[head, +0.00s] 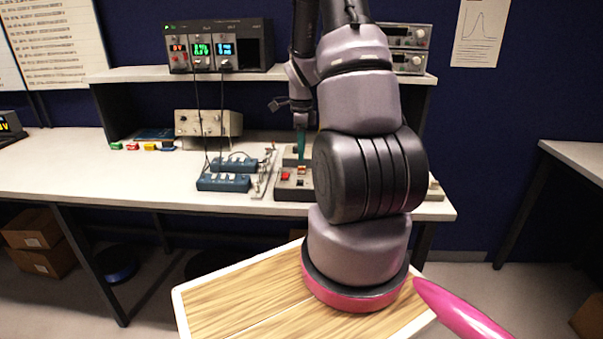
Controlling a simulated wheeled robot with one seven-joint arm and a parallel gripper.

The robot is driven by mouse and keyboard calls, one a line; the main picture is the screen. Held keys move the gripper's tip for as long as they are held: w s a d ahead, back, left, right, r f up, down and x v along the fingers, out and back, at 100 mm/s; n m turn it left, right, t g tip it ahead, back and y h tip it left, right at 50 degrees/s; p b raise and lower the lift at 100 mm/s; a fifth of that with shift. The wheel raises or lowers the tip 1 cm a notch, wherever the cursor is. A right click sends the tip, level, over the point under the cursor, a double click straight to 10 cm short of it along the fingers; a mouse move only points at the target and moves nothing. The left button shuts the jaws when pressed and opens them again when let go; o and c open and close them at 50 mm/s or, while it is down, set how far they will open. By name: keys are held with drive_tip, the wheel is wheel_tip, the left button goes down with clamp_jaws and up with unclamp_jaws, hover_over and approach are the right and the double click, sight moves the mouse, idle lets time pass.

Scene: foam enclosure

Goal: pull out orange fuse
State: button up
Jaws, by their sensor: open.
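A dark fuse board (292,194) lies on the workbench, partly hidden behind my arm. A small orange piece (302,170), which looks like the orange fuse, sits in its upper part. A red piece (285,176) sits just left of it. My gripper (301,153) points down from above, with its teal fingertips just over the orange piece. It is open. Whether the fingertips touch or straddle the piece is too small to tell.
Blue terminal boxes (224,182) with cables stand left of the board. Several small coloured pieces (143,147) lie at the bench's left. A shelf (150,74) carries power supplies (219,46) above. My arm hides the bench's right part. The bench's left front is clear.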

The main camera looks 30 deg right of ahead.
sight(302, 167)
drive_tip(key=shift+f, duration=2.85)
clamp_jaws()
drive_tip(key=shift+r, duration=3)
